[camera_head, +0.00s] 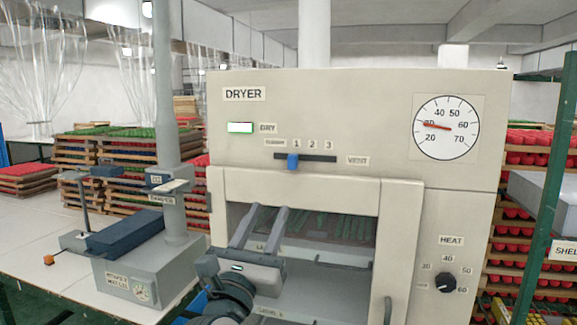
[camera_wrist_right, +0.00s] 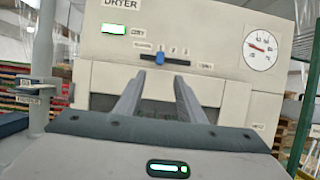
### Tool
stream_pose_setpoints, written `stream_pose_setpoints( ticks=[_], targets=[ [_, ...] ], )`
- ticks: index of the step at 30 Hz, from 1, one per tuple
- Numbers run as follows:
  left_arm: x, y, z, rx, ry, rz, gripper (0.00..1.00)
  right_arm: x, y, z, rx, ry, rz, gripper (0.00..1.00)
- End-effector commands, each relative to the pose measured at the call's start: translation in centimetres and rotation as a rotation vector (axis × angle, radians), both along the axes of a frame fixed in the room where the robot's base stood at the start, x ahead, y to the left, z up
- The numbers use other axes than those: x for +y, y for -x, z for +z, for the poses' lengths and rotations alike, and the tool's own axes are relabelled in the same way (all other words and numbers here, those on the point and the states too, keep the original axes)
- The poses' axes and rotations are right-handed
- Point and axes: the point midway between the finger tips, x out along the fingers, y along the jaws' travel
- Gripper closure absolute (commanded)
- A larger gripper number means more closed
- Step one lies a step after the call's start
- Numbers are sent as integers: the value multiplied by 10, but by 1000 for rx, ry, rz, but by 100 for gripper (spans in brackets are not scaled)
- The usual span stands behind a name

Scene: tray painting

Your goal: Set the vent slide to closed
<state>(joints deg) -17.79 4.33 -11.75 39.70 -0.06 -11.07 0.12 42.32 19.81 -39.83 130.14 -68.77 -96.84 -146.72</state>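The vent slide is a blue knob (camera_head: 292,161) in a dark horizontal slot (camera_head: 320,158) on the dryer's upper front. The knob sits left of the slot's middle, just about under the mark 1. A small label left of the 1 is too blurred to read surely; 2, 3 and VENT stand to the right. The knob also shows in the wrist view (camera_wrist_right: 159,57). My right gripper (camera_head: 268,208) is open and empty, below the slide and apart from it. In the wrist view its two fingers (camera_wrist_right: 157,84) point up toward the knob. My left gripper is not in view.
The dryer (camera_head: 455,200) has a lit DRY lamp (camera_head: 240,128), a round gauge (camera_head: 446,127) and a black HEAT knob (camera_head: 446,282). Its open front shows trays inside. A grey post and a bench device (camera_head: 140,270) stand at left. A green rack post (camera_head: 548,190) stands at right.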

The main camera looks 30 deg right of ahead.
Motion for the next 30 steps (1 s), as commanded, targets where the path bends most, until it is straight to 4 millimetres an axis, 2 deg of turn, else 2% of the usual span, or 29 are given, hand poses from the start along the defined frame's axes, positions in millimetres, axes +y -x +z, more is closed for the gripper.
stream_pose_setpoints(
  ticks=[7,16,30],
  targets=[
    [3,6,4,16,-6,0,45,-12,-10,8,-1,2,-1,64],
    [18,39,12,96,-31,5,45,-45,-38,28,0,3,-3,64],
    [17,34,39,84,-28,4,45,-103,-87,59,0,1,-3,64]
  ],
)
